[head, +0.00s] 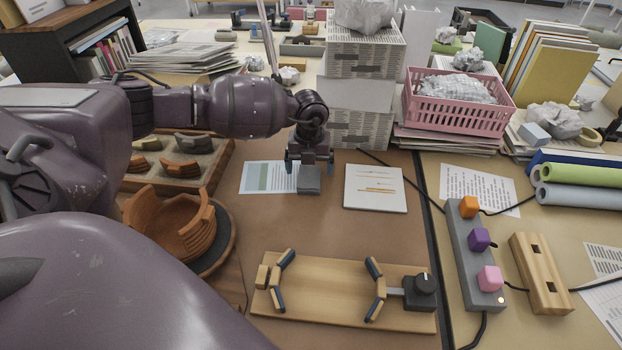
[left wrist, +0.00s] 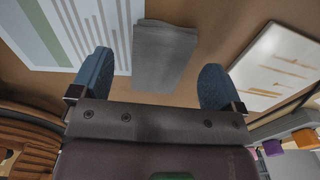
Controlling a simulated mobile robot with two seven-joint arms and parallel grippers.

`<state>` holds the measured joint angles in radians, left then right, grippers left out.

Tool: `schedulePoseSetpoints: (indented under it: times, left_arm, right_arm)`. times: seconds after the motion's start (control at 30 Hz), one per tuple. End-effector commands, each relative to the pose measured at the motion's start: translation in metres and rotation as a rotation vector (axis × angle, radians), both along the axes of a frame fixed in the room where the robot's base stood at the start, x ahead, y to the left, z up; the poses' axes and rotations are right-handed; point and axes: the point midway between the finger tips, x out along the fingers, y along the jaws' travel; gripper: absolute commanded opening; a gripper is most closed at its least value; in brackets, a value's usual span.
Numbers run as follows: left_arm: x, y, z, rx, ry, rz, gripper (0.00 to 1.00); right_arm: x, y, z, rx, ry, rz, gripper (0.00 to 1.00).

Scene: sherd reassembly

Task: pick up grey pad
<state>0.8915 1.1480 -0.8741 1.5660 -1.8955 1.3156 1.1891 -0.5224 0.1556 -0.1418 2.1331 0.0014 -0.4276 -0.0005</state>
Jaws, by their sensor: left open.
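The grey pad (head: 309,181) lies on the brown table, at the right edge of a printed sheet (head: 262,177) in the head view. In the left wrist view the grey pad (left wrist: 163,57) lies ahead of and between the two blue fingertips. My left gripper (head: 309,167) is open and empty, pointing down just above the pad; its fingers (left wrist: 157,82) stand apart on either side in the wrist view. I cannot tell the exact height above the pad. My right gripper is not in view.
A white tile (head: 375,202) with thin sticks lies right of the pad. A wooden clamp board (head: 330,275) is in front. A terracotta vessel (head: 172,235) and a sherd tray (head: 215,160) are at left. Stacked printed boxes (head: 360,130) stand behind the gripper.

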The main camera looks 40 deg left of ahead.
Motion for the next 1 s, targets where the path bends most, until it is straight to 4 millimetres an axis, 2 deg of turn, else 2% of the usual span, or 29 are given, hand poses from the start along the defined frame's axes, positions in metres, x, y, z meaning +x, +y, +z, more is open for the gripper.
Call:
schedulePoseSetpoints:
  times: [0.03, 0.1, 0.37, 0.7, 1.0]
  left_arm:
    - [-0.0004, -0.0007, -0.0115, 0.000, 0.006, 0.000, 0.94]
    - [0.0000, -0.0003, -0.0170, 0.001, 0.004, 0.001, 0.94]
    - [0.0008, -0.0001, -0.0163, 0.001, -0.002, 0.001, 0.94]
    - [0.0007, -0.0003, -0.0165, 0.001, -0.001, 0.001, 0.42]
    - [-0.0001, -0.0011, -0.0129, 0.000, -0.002, 0.000, 0.40]
  right_arm:
    - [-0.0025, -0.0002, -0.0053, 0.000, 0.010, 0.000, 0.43]
    - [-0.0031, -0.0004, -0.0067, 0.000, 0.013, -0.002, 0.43]
    - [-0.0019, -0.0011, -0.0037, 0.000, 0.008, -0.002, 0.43]
    - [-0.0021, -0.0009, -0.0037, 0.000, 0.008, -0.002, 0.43]
    - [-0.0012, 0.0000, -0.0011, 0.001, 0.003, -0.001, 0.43]
